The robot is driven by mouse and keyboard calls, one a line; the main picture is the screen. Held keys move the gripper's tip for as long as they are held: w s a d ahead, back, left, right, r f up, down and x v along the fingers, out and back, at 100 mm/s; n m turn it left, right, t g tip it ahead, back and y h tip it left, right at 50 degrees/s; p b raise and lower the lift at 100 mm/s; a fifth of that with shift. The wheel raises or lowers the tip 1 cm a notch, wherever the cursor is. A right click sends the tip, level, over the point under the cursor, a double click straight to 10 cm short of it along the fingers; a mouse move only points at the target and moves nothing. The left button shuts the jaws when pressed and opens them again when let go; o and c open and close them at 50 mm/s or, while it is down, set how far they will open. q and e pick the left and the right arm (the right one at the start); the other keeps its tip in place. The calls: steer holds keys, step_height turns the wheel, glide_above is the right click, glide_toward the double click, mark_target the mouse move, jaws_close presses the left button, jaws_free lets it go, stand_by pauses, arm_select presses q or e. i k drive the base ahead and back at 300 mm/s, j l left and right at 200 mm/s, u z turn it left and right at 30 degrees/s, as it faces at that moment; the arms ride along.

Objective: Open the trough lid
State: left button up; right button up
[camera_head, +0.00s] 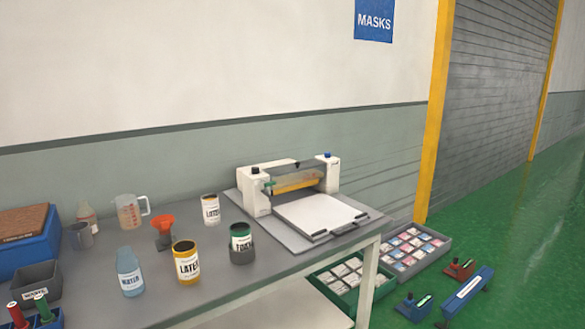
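A white machine (258,190) with two end housings stands on a grey base plate at the right part of the table. Between its housings is a yellow-orange bar or trough (298,182) with a clear or whitish part above it. A flat white panel (315,214) lies in front, with dark handles or clips at its front edge. I cannot tell for sure which part is the trough lid. Neither of my grippers is in view.
The grey table (222,268) also bears a yellow LATEX can (186,263), a dark green-labelled can (241,243), a white can (210,209), an orange funnel (163,225), a clear jug (131,212) and a blue WATER bottle (130,272). Crates (412,248) stand on the green floor.

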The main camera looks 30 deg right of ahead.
mark_target(279, 170)
steer(key=i+l+z, duration=0.1)
steer(key=l, duration=0.35)
steer(key=i+l+z, duration=0.15)
steer(key=l, duration=0.25)
steer(key=i+l+z, duration=0.1)
steer(key=l, duration=0.35)
steer(key=i+l+z, duration=0.15)
steer(key=l, duration=0.25)
steer(key=i+l+z, duration=0.1)
steer(key=l, duration=0.25)
steer(key=i+l+z, duration=0.1)
steer(key=i+l, duration=0.2)
steer(key=l, duration=0.1)
